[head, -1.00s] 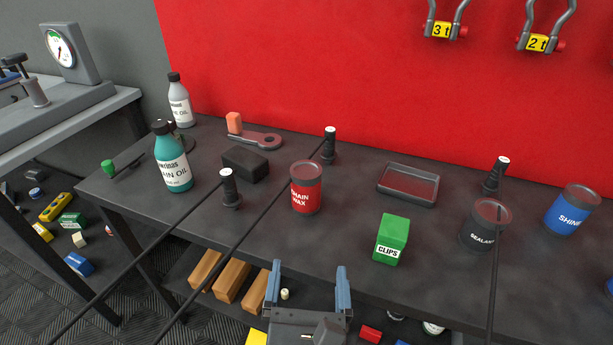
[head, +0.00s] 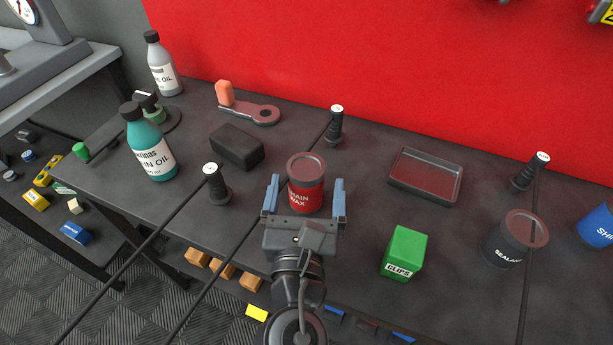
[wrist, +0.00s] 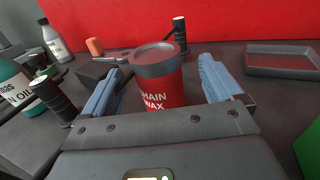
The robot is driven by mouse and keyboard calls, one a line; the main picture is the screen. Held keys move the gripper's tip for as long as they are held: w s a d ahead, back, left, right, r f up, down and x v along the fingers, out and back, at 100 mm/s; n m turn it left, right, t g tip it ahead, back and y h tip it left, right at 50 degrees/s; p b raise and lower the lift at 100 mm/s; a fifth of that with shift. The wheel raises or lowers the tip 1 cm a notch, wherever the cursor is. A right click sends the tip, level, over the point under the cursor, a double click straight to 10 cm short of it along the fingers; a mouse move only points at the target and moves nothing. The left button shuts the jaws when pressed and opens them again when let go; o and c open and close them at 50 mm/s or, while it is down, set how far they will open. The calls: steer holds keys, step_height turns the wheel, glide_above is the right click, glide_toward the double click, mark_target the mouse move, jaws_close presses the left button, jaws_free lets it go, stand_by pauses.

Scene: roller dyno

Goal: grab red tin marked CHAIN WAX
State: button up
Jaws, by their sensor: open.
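The red tin marked CHAIN WAX (head: 306,184) stands upright on the dark bench, with a grey rim and a dull red lid. My gripper (head: 304,196) is open, with its two blue fingers on either side of the tin. In the wrist view the tin (wrist: 158,80) stands between the fingers (wrist: 160,88), with a gap showing on both sides. The gripper body hides the tin's lower part there.
A black post (head: 217,186) stands to the left and another post (head: 336,127) behind the tin. A black block (head: 237,146) lies behind left. A green CLIPS box (head: 404,253), a shallow tray (head: 392,180) and a SEALANT tin (head: 512,240) are to the right. Thin dark rods cross the view.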

mark_target(307, 168)
steer(key=w, duration=0.5)
steer(key=shift+w+f, duration=0.4)
steer(key=c, duration=1.2)
